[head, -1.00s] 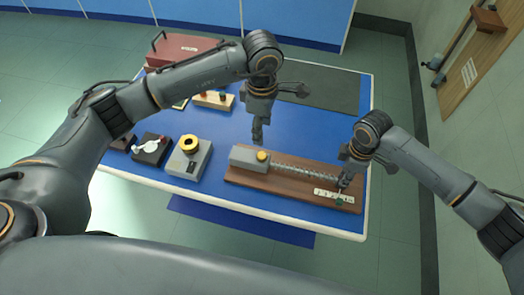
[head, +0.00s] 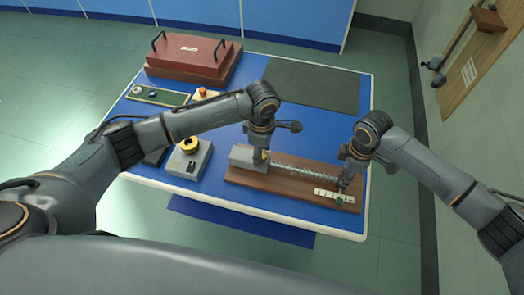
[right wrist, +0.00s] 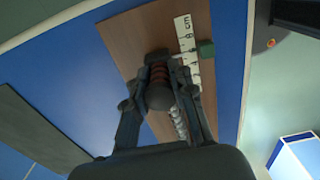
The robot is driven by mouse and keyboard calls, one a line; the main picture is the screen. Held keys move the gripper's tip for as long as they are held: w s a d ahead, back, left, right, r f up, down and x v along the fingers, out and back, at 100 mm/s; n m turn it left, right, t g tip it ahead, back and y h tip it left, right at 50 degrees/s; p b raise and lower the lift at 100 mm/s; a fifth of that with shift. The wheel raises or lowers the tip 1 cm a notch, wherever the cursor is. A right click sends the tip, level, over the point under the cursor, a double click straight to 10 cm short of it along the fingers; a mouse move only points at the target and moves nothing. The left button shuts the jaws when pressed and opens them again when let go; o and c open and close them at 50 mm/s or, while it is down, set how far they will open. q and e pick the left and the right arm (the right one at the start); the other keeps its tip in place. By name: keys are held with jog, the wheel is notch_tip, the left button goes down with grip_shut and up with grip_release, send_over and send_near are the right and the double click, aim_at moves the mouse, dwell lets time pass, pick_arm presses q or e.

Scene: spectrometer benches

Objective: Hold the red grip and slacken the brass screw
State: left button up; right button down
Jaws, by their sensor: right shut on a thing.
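A spring apparatus stands on a brown wooden board (head: 235,176): a grey block (head: 240,156) at the left, a long coil spring (head: 300,170) and a white scale (head: 322,193) at the right. The brass screw (head: 264,157) on top of the block is mostly hidden by my left gripper (head: 259,158), whose fingertips are down at it. Whether those fingers are closed is too small to tell. My right gripper (head: 343,182) is at the spring's right end. In the right wrist view its fingers are shut on the ribbed red grip (right wrist: 159,76), beside the scale.
A green block (head: 339,201) sits by the scale. A grey box with a yellow ring (head: 189,145) stands left of the board. A dark red case (head: 190,60), a green tray (head: 150,95) and a dark mat (head: 312,86) lie farther back on the blue table.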

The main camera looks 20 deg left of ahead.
jog(key=shift+s+d+f, duration=0.1)
jog(key=shift+d+f, duration=0.05)
pick_arm(q)
grip_shut()
jog(key=shift+n, duration=0.4)
jog(key=n, duration=0.4)
jog(key=shift+n, duration=0.3)
jog(key=shift+w+n, duration=0.1)
jog(key=shift+n, duration=2.1)
grip_release()
